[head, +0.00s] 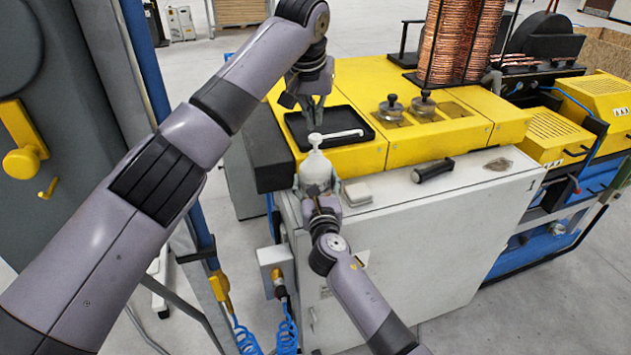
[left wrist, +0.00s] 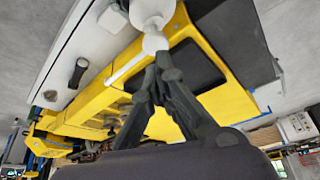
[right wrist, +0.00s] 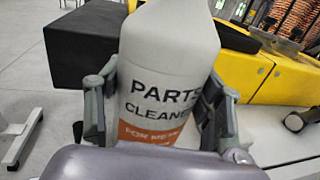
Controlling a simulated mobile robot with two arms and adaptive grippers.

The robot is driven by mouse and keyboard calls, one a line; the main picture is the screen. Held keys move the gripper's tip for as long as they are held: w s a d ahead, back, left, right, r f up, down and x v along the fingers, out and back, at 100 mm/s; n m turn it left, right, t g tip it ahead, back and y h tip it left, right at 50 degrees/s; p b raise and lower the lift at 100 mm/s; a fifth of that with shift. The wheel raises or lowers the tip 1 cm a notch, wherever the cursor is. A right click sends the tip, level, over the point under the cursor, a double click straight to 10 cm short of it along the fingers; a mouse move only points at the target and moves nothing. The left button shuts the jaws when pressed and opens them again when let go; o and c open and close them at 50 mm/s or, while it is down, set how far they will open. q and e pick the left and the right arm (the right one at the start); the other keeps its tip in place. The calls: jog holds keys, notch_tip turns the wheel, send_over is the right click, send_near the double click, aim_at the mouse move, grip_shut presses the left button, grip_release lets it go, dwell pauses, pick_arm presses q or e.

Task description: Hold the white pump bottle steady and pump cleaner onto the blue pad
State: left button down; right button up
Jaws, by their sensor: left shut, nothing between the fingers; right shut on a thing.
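The white pump bottle (head: 315,171) stands upright at the left end of the light grey cabinet top, its long nozzle (head: 343,133) pointing right. My right gripper (head: 319,188) is shut around the bottle's body; in the right wrist view its fingers flank the bottle (right wrist: 167,70), labelled "PARTS CLEANER". My left gripper (head: 315,122) is shut and empty, pointing down at the pump head. In the left wrist view its fingertips (left wrist: 160,68) are right by the pump head (left wrist: 154,42); I cannot tell whether they touch. No blue pad shows; a pale grey folded pad (head: 357,194) lies right of the bottle.
A black tray (head: 372,131) sits on the yellow machine top behind the bottle. A dark-handled tool (head: 432,171) and a small brownish piece (head: 498,164) lie further right on the cabinet. Two metal knobs (head: 391,106) stand on the yellow top.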

pick_arm(q)
jog(key=shift+r, duration=2.6)
pick_arm(e)
jog(key=o, duration=2)
